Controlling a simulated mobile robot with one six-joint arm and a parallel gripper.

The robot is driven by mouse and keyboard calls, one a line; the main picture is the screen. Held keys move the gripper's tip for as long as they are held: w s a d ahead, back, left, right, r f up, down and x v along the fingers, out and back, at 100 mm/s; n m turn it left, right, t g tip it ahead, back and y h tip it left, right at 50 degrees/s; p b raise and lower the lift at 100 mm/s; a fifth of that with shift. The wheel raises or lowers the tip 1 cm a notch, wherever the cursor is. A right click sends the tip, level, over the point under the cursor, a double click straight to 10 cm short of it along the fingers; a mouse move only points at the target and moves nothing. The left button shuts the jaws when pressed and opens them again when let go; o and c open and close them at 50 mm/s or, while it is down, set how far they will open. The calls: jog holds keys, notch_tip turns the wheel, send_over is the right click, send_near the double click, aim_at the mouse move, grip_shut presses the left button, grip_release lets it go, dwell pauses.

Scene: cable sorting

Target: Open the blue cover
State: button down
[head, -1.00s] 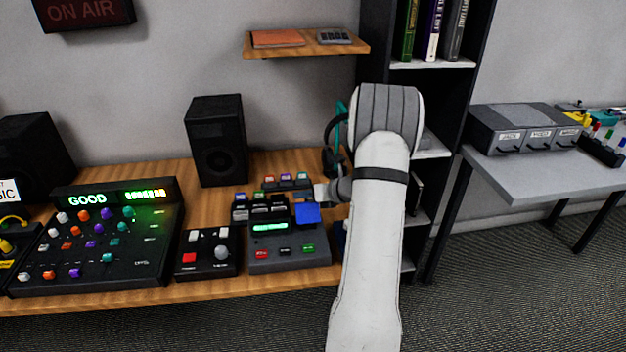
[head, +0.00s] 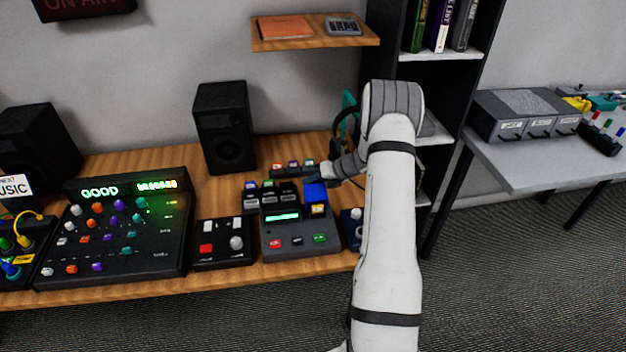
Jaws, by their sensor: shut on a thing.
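The blue cover (head: 315,190) is at the back right corner of the grey console (head: 297,238) with the green-lit display. It stands tilted up, and a dark slot with a yellowish piece (head: 318,209) shows just below it. My gripper (head: 326,177) is at the cover's upper right edge and is shut on it. The fingertips are small and partly hidden in this view.
Several small cartridges (head: 272,193) stand behind and left of the console. A small button box (head: 222,243) and a large mixer (head: 115,232) lie to the left. A black speaker (head: 224,128) stands behind. Headphones on a stand (head: 347,120) are close behind my arm.

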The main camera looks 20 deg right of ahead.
jog(key=shift+d+f, duration=0.1)
jog(key=shift+f, duration=0.1)
jog(key=c, duration=1.4)
grip_release()
jog(key=b+v, duration=0.1)
jog(key=v, duration=0.6)
jog(key=shift+s+d+r, duration=0.15)
jog(key=shift+d+r, duration=0.05)
jog(key=shift+r, duration=0.1)
jog(key=shift+c, duration=0.3)
